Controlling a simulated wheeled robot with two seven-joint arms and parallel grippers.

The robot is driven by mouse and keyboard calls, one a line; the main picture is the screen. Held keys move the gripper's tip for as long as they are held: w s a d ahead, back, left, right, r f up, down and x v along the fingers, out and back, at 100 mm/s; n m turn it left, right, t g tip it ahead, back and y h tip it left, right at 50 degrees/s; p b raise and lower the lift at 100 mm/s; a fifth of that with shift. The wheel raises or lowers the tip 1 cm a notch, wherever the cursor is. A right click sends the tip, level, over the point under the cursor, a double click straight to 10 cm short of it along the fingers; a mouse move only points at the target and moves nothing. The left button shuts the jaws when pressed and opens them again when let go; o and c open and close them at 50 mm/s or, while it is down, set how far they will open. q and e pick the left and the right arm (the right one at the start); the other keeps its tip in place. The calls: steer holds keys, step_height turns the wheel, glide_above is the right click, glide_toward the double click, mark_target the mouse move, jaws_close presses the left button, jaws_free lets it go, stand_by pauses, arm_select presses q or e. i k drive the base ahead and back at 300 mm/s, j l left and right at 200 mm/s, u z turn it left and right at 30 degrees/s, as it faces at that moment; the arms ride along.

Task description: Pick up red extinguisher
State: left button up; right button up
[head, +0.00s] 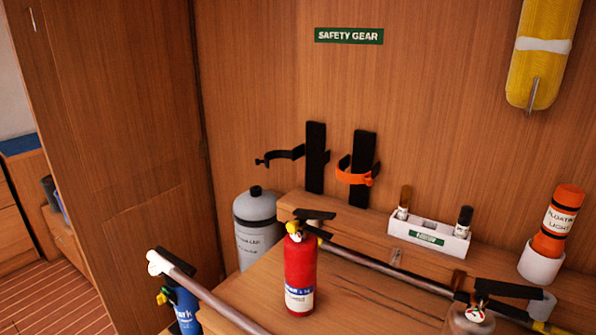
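The red extinguisher (300,275) stands upright on the wooden surface (375,300) near the middle of the head view. It has a black top lever, a yellow part at its neck and a blue and white label band low on its body. Neither of my grippers shows in the head view. Nothing is seen touching the red extinguisher.
A grey cylinder (257,225) stands behind left, a blue bottle (187,308) at front left, and a pale black-levered extinguisher (470,320) at front right. Metal rails (205,293) run nearby. A white holder (428,238), orange light (556,222) and wall brackets (316,158) are behind.

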mark_target(300, 247)
steer(key=i+j+z, duration=0.15)
steer(key=j+z, duration=0.15)
steer(key=j, duration=0.7)
steer(key=i+j+z, duration=0.1)
steer(key=j+z, duration=0.2)
steer(key=j, duration=0.7)
